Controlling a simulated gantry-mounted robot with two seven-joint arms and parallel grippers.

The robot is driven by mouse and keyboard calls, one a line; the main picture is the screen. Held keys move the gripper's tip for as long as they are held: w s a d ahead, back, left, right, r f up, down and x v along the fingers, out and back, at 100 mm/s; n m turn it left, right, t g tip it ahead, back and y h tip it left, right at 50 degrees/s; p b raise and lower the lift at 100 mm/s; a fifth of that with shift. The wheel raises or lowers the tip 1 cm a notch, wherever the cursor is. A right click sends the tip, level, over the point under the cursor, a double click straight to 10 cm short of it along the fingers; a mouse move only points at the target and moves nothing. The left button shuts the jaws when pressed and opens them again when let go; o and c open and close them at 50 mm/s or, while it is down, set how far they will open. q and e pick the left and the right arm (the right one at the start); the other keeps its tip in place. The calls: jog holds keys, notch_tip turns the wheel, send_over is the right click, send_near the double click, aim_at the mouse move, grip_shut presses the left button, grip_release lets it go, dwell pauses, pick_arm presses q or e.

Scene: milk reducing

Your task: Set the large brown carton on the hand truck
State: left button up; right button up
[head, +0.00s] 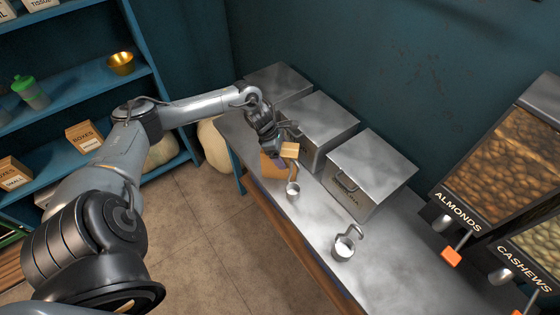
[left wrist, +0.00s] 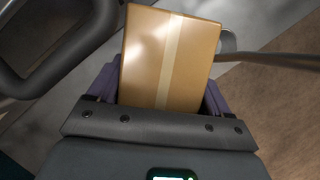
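A brown carton with a pale tape strip fills the space between my left gripper's purple fingers in the left wrist view (left wrist: 168,62). The fingers lie along its two sides, and the gripper (left wrist: 160,100) looks shut on it. In the head view my left gripper (head: 279,156) is over the far left end of the metal table, with the carton (head: 290,149) partly hidden by the gripper. I cannot tell whether the carton touches the table. No hand truck shows in either view. My right gripper is not in view.
Several metal bins (head: 367,176) line the back of the metal table (head: 308,225). Two metal scoops stand in front, one close to my gripper (head: 293,188) and one nearer (head: 344,246). Nut dispensers (head: 500,140) are at right. A blue shelf (head: 70,72) stands at left; floor (head: 205,235) between is clear.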

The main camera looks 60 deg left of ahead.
pick_arm(q)
jog(key=c, duration=1)
jog(key=shift+r, duration=0.1)
